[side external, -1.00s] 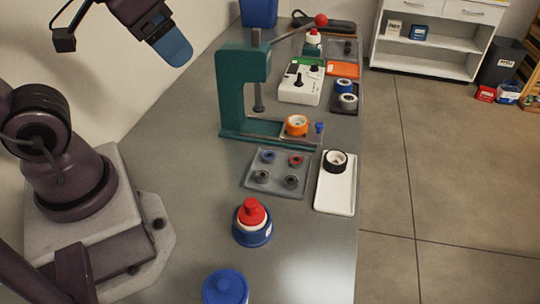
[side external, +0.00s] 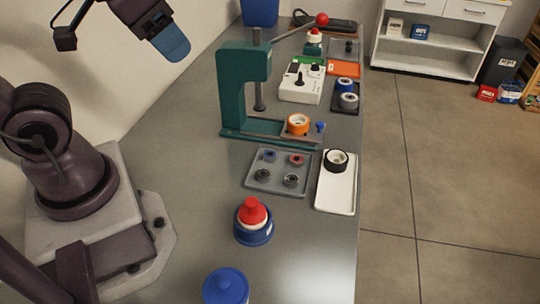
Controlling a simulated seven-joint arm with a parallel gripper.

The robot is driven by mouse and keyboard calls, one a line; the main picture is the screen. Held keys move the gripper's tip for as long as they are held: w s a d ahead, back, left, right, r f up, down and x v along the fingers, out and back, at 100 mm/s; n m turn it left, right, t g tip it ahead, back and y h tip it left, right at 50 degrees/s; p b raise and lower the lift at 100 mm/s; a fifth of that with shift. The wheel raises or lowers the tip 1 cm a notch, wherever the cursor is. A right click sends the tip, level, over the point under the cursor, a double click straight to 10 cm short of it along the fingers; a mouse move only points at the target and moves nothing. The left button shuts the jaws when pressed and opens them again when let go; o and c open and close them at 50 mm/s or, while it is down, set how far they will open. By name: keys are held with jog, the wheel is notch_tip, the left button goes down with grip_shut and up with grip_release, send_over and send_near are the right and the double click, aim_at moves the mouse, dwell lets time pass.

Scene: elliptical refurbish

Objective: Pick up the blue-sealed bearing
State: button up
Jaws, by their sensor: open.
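The blue-sealed bearing (side external: 270,155) is a small ring with a blue face. It lies at the back left of a grey tray (side external: 248,180) on the bench. A red-sealed bearing (side external: 296,159) lies to its right, and two dark grey bearings lie in front. My gripper (side external: 172,43) is open, high at the upper left, well away from the tray. One blue finger shows clearly; the other is hard to make out. I see nothing held in it.
A green arbor press (side external: 232,90) with an orange wheel (side external: 298,124) stands behind the tray. A white tray (side external: 336,195) with a black-rimmed wheel (side external: 336,161) is at its right. A red-topped blue bottle (side external: 253,222) and a blue-lidded container (side external: 226,287) stand in front.

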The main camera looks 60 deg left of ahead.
jog(key=shift+f, duration=0.1)
jog(key=n+g, duration=0.6)
jog(key=n, duration=2.1)
send_over(270, 154)
notch_tip(270, 154, down, 22)
notch_tip(270, 154, down, 12)
jog(key=shift+f, duration=0.2)
jog(key=c, duration=0.6)
jog(key=shift+r, duration=0.15)
